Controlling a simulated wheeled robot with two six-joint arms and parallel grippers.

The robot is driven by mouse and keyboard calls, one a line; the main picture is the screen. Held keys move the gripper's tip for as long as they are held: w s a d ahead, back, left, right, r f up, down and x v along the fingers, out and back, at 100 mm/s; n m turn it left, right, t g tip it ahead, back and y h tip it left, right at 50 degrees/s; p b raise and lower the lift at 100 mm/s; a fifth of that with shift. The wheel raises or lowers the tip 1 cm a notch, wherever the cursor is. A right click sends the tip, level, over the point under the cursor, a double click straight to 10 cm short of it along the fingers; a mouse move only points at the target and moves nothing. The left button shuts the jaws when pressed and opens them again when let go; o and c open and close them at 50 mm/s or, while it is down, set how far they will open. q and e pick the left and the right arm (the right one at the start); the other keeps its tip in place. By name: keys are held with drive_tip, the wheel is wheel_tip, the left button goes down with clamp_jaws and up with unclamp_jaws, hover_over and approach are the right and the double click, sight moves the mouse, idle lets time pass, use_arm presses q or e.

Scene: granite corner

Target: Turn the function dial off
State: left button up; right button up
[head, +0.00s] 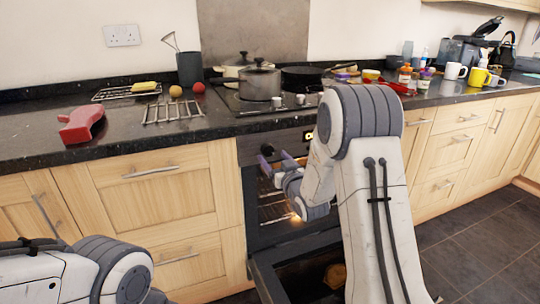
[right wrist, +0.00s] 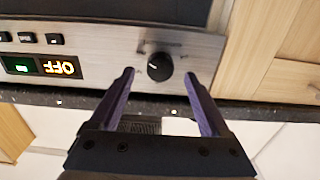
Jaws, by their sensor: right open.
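The function dial (right wrist: 159,67) is a round black knob with a pale pointer mark on the oven's metal control panel (right wrist: 110,50). In the right wrist view it lies between and just beyond the fingertips of my right gripper (right wrist: 159,75). The purple-grey fingers are open, one on each side of the knob, with gaps showing. A lit orange display (right wrist: 58,67) on the panel appears to read OFF, turned around in this view. In the head view my right gripper (head: 276,158) is in front of the oven, and my arm hides much of the panel. My left gripper is out of view.
The oven door (head: 262,280) hangs open below my right arm, with lit racks (head: 275,208) inside. Above, the dark worktop (head: 40,140) holds a pot (head: 260,83) on the hob, a red object (head: 82,124) and several mugs. The tiled floor (head: 490,240) at right is clear.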

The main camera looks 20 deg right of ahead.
sight(269, 152)
drive_tip(key=shift+w, duration=1.65)
drive_tip(key=shift+c, duration=0.2)
clamp_jaws()
